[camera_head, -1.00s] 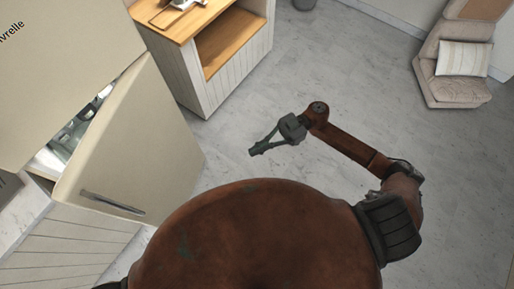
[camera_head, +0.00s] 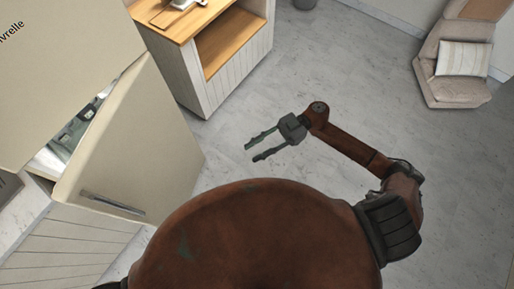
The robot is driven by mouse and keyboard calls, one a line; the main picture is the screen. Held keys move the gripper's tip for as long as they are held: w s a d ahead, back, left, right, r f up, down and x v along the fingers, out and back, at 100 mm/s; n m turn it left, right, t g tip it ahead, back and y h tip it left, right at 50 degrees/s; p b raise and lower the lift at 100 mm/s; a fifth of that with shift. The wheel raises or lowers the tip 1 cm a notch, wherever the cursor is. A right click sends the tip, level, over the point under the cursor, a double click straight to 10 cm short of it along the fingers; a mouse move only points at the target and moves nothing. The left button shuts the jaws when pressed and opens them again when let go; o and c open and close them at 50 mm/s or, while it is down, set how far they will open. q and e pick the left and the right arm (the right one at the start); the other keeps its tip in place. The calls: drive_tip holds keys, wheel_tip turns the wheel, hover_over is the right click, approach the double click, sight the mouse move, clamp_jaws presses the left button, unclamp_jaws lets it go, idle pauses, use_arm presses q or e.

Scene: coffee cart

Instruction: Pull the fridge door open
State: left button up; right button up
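The cream fridge door (camera_head: 145,135) at the left stands ajar, swung out from the fridge. Its metal handle (camera_head: 112,203) is near the door's lower edge in the picture. Through the gap the fridge interior (camera_head: 75,130) shows, with some items too small to name. My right gripper (camera_head: 251,153) is open and empty, to the right of the door and apart from it, with its two fingers spread. My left gripper is not in view.
A cream cabinet with a wooden top (camera_head: 222,60) stands behind the door. A beige armchair with a cushion (camera_head: 463,58) is at the far right. The marble floor (camera_head: 340,80) between them is clear. A white panelled counter (camera_head: 60,250) is at lower left.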

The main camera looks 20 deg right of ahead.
drive_tip(key=shift+o, duration=0.3)
drive_tip(key=shift+d, duration=0.1)
drive_tip(key=v, duration=1.1)
drive_tip(key=shift+d, duration=0.4)
drive_tip(key=shift+w, duration=0.15)
